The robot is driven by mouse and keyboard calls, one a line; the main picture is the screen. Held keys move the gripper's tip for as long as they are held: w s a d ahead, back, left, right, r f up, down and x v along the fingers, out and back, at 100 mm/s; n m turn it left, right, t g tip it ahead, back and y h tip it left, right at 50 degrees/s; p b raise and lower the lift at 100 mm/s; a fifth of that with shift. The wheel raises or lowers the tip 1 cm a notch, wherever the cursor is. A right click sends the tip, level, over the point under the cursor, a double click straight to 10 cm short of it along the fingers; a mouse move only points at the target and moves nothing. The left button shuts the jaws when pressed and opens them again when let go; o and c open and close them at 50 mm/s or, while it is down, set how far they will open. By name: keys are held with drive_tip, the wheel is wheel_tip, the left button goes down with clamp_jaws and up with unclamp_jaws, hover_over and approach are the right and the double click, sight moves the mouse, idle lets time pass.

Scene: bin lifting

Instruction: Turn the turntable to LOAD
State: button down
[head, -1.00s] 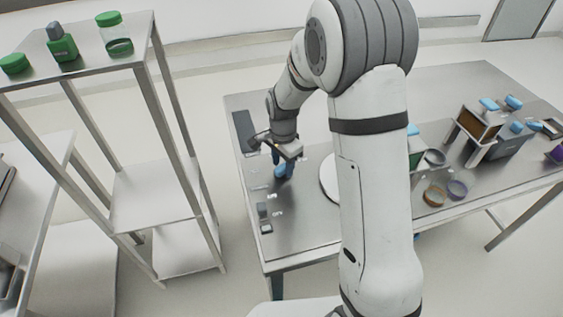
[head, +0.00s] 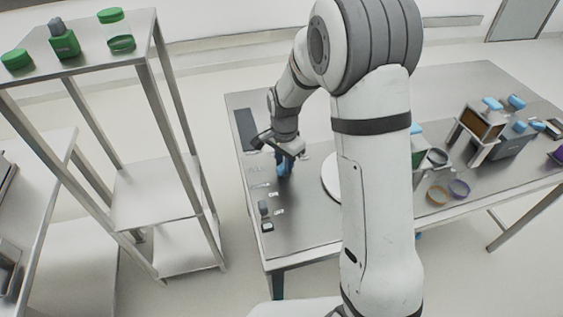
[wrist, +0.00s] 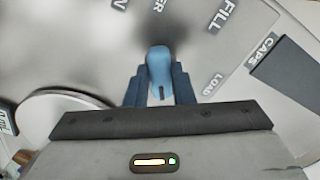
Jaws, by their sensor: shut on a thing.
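A blue handle (wrist: 159,64) sits between my gripper's two dark fingers in the wrist view. My gripper (wrist: 159,84) is shut on it. In the head view my gripper (head: 284,160) is low over the left part of the steel table, with the blue handle (head: 285,170) at its fingertips. The words FILL and LOAD are printed on the grey surface to the right of the handle, with LOAD nearer the gripper body. A round pale disc, possibly the turntable (head: 329,180), is partly hidden behind my arm; a round disc (wrist: 50,112) also shows at left in the wrist view.
A dark panel marked CAPS (wrist: 290,72) lies at right in the wrist view. Small dark blocks (head: 263,208) stand toward the table's front left. Stands, blue-topped items and rings (head: 458,189) fill the right side. A shelf (head: 160,195) stands left, across a gap.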

drive_tip(key=n+b, duration=0.2)
drive_tip(key=n, duration=0.4)
drive_tip(key=shift+w+d, duration=0.1)
drive_tip(key=n+b, duration=0.1)
drive_tip(key=n, duration=0.4)
drive_tip(key=shift+w+r+n, duration=0.1)
drive_tip(key=shift+r+n, duration=0.05)
drive_tip(key=shift+n, duration=0.15)
idle(0.3)
drive_tip(key=c, duration=1.7)
unclamp_jaws()
drive_tip(key=o, duration=0.5)
drive_tip(key=shift+c, duration=0.2)
drive_tip(key=shift+b, duration=0.3)
wheel_tip(320, 180, up, 8)
drive_tip(key=shift+f, duration=0.2)
